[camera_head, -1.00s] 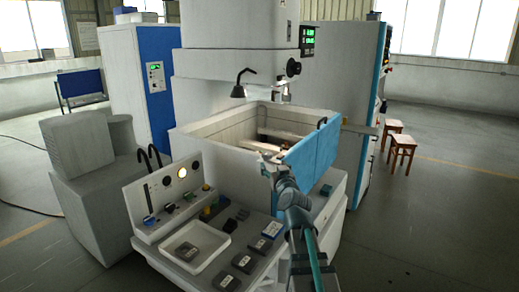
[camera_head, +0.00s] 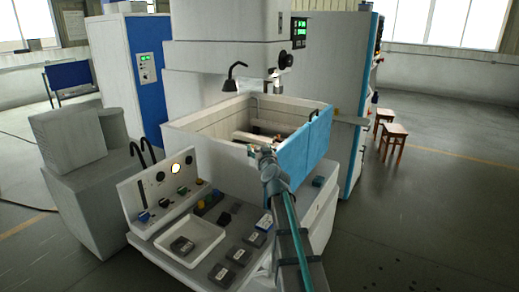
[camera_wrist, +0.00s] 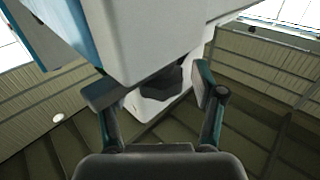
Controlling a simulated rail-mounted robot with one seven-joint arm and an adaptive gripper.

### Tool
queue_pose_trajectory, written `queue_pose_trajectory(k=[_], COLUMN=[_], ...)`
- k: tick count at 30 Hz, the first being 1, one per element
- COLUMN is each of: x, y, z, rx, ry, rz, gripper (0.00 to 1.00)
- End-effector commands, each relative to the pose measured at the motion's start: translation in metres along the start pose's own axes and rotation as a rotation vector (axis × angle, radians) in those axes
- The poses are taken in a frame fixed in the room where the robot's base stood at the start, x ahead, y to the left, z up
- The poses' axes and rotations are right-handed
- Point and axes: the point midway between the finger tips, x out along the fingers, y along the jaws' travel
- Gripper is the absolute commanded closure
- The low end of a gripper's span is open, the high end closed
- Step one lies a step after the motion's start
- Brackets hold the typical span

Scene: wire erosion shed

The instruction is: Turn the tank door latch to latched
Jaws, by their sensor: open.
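The tank door (camera_head: 303,147) is a blue panel along the right front side of the pale open-topped tank (camera_head: 200,138). My gripper (camera_head: 256,151) is at the tank's front corner, by the left edge of the door. In the wrist view my gripper (camera_wrist: 153,91) is open, with its two fingers spread apart. A dark, blocky piece (camera_wrist: 162,80) shows between and beyond the fingers, under a pale machine part. I cannot tell whether it is the latch. The latch is not clearly visible in the head view, and its position cannot be read.
A control panel (camera_head: 140,192) with knobs and a lit lamp stands at the front left. A white tray (camera_head: 212,252) and several small dark blocks lie on the bench in front of the tank. A lamp (camera_head: 229,85) hangs over the tank. Stools (camera_head: 394,131) stand at the right.

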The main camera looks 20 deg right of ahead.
Motion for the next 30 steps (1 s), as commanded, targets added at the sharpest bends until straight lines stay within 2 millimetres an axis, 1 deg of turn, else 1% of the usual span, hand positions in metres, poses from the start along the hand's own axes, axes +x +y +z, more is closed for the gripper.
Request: queue_pose_trajectory(k=[4,5,15,30], x=[-0.0003,-0.0003,-0.0004,0.0004], y=[0.0,0.0,0.0,0.0011], z=[0.0001,0.0001,-0.0001,0.0056], rx=[0.0,0.0,0.0,0.0], ry=[0.0,0.0,0.0,0.004], rz=[0.0,0.0,0.0,-0.04], gripper=[0.32,0.35,0.92,0.93])
